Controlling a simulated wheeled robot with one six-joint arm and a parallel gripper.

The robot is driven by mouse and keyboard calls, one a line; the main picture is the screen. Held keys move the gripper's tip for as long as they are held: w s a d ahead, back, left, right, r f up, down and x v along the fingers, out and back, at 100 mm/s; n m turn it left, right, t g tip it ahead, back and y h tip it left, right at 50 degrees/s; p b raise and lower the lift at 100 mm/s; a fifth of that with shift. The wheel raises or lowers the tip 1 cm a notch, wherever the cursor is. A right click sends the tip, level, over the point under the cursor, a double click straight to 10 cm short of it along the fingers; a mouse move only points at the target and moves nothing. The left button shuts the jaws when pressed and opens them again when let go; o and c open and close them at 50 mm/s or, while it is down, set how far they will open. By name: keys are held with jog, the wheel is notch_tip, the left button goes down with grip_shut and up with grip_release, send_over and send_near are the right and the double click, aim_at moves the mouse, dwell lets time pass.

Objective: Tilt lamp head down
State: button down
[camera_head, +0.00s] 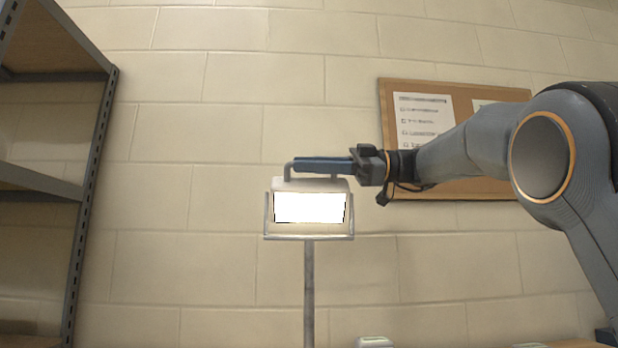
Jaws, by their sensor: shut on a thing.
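The lamp head (310,184) has a pale housing with a bright white lit face, and it faces me. It sits in a U-shaped bracket (309,238) on top of a thin grey upright pole (309,292). A bar handle with a blue grip (326,165) runs across the top of the head. My gripper (358,165) reaches in from the right and is shut on the right part of this handle. The jaws hide that end of the handle. The fingertips are small in view.
A corkboard (458,198) with paper sheets hangs on the block wall behind my arm. A metal shelf unit (92,200) stands at the left. A small pale object (374,342) shows at the bottom edge. The space between shelf and lamp is clear.

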jog(key=shift+f, duration=0.1)
dwell(0.5)
jog(key=c, duration=1.8)
grip_release()
jog(key=d, duration=0.5)
jog(key=w+d, duration=0.1)
jog(key=d, duration=0.1)
jog(key=shift+w+d, duration=0.1)
jog(key=shift+d, duration=0.3)
